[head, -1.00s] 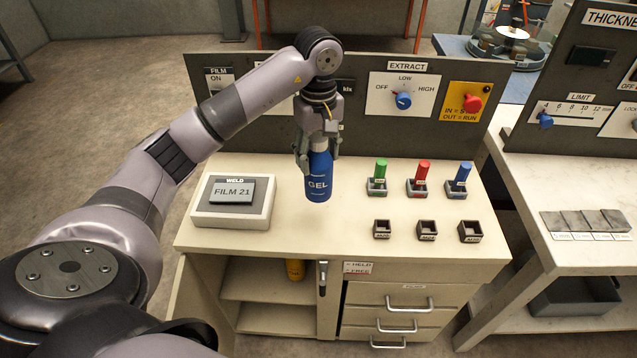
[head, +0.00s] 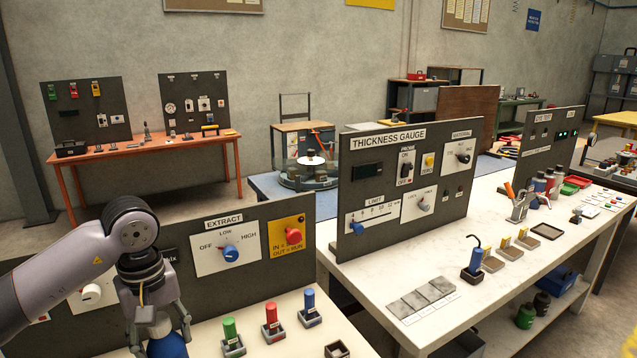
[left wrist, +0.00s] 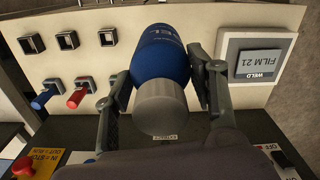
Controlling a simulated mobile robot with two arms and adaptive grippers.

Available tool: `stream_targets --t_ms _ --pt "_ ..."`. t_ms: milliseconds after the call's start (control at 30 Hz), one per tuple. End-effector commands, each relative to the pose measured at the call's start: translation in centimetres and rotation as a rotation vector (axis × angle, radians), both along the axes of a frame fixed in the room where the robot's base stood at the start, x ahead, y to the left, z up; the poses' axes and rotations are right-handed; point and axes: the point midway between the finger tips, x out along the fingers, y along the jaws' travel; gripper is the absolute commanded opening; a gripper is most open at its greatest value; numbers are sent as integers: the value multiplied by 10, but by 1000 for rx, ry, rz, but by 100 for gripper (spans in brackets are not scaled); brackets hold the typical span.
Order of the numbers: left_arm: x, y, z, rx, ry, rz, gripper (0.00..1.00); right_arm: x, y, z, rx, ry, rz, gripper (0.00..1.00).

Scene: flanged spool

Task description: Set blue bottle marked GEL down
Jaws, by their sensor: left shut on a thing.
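The blue bottle marked GEL (left wrist: 162,55) has a grey cap and sits between the fingers of my left gripper (left wrist: 160,88) in the left wrist view. The gripper is shut on it. My right gripper is not in view.
Green (head: 232,338), red (head: 271,322) and blue (head: 310,308) handled pieces stand in holders on the other. The EXTRACT panel (head: 200,222) rises behind. A THICKNESS GAUGE bench (head: 480,215) stands to the right.

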Motion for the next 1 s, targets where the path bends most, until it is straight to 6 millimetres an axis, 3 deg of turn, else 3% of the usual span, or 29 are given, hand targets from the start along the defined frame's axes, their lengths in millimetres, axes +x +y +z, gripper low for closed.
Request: stream_targets --t_ms 200,400,567,867,1000 --pt "-60 -55 -44 1 1 -433 0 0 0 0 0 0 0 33" --pt "-103 -81 -66 -1 -2 -671 0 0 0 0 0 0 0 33" --pt "-117 -88 -71 -2 -3 -738 0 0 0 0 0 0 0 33" --pt "-118 -88 -72 -3 -2 -742 0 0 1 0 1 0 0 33" --pt "-119 -89 -87 -7 2 -740 0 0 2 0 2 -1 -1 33"
